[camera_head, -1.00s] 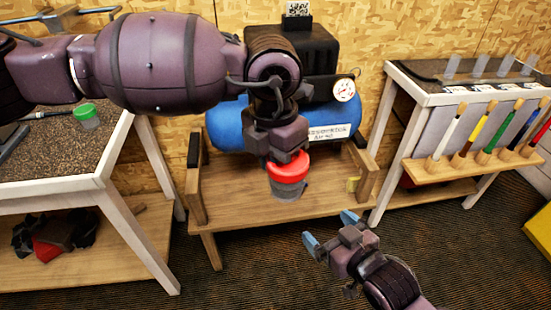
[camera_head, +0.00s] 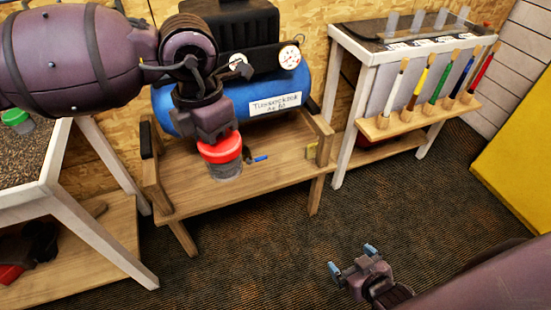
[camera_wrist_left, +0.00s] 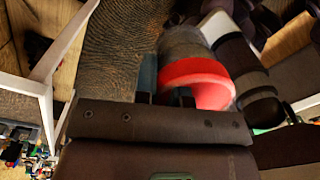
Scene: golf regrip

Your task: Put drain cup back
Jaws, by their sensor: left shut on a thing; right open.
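The drain cup (camera_head: 225,170) is a grey translucent cup with a red rim or lid. My left gripper (camera_head: 215,137) is shut on it at the red top and holds it upright in front of the blue compressor. In the left wrist view the red part of the cup (camera_wrist_left: 200,78) shows at the fingers, and its lower body is partly blurred. My right gripper (camera_head: 355,258) has its blue-tipped fingers apart, is empty, and is low over the carpet at the lower right.
The blue compressor (camera_head: 225,105) stands on a low wooden bench (camera_head: 280,178). A white-framed rack (camera_head: 345,90) with several brushes is at the right. A workbench with a green-lidded cup (camera_head: 17,120) is at the left. The carpet (camera_head: 270,240) is clear.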

